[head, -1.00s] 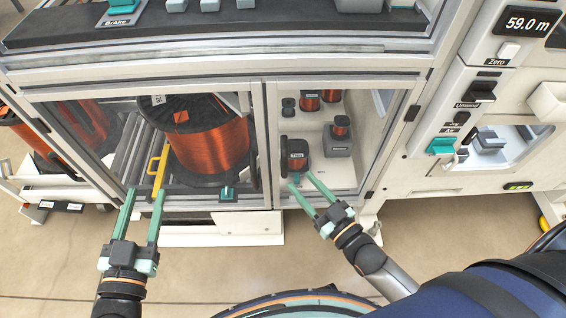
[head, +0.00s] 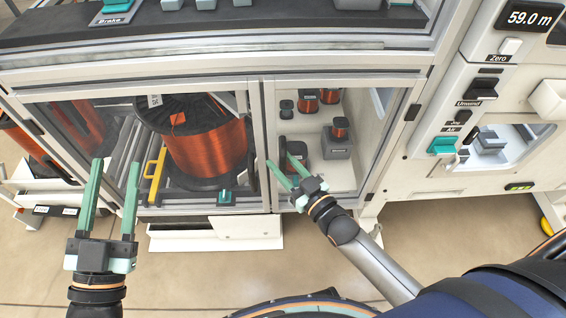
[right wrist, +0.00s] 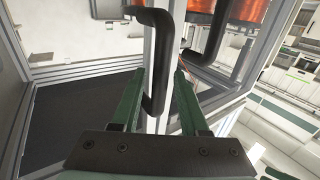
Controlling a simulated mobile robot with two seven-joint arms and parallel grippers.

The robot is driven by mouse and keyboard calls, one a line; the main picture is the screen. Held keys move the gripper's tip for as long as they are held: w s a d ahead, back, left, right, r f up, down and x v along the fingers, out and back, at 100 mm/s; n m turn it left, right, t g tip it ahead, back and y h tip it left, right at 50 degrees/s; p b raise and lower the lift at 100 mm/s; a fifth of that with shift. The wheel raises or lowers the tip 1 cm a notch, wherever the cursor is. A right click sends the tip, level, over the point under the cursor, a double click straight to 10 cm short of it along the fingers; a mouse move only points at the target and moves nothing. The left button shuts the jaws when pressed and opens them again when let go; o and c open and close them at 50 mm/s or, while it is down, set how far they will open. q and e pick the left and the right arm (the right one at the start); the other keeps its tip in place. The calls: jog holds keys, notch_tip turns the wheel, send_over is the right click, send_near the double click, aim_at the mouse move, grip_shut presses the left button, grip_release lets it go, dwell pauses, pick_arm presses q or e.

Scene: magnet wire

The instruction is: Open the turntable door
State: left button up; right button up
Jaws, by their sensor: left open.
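The turntable door (head: 190,210) is the wide framed clear door at the left, and it looks shut. A large copper spool (head: 205,145) stands behind it. Its dark upright handle (head: 253,168) is near its right edge, close to the narrower right door's handle (head: 283,150). My right gripper (head: 280,158) is open at these handles. In the right wrist view, a black bar handle (right wrist: 157,65) stands between its spread fingers, with a second handle (right wrist: 205,35) to the right. I cannot tell whether the fingers touch the bar. My left gripper (head: 115,162) is open and empty, left of the spool.
The right compartment holds small copper spools (head: 329,97) and a grey block (head: 337,148). A yellow handle (head: 154,175) is left of the large spool. A control panel (head: 465,130) is at the right.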

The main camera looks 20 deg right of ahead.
grip_shut()
dwell(1.2)
